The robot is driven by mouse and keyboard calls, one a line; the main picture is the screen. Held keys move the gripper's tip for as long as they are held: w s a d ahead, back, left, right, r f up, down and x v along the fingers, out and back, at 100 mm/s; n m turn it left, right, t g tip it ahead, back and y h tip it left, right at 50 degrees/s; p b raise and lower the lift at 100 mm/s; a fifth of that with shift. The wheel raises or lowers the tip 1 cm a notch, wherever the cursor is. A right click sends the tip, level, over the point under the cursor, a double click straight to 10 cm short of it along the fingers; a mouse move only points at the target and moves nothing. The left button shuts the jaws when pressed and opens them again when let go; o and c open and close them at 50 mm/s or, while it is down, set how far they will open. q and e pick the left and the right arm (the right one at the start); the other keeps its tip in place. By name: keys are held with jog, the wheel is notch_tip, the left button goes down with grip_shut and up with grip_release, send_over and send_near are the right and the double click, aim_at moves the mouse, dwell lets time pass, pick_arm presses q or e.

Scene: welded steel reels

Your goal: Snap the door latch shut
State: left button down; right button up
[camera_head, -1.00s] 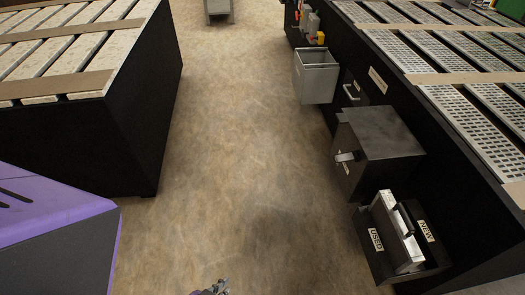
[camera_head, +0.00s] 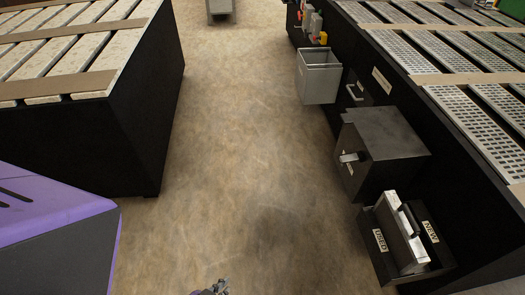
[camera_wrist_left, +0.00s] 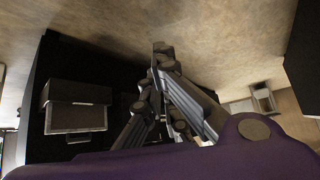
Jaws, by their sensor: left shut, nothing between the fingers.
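A dark metal box (camera_head: 390,140) is mounted on the side of the right-hand bench in the head view. A silver latch (camera_head: 350,157) sticks out on its left-facing side; I cannot tell from here how it is engaged. My left gripper (camera_head: 213,288) just shows at the bottom edge of the head view, over the floor and well away from the latch. In the left wrist view the fingers of my left gripper (camera_wrist_left: 150,75) are shut and empty. The latch cannot be made out in that view. My right gripper is not in view.
A grey open bin (camera_head: 319,82) hangs beyond the box. A tray marked USED and NEW (camera_head: 385,262) holds a pale block with a black handle, nearer me. A black bench (camera_head: 140,120) borders the left. The floor aisle (camera_head: 250,150) between is clear.

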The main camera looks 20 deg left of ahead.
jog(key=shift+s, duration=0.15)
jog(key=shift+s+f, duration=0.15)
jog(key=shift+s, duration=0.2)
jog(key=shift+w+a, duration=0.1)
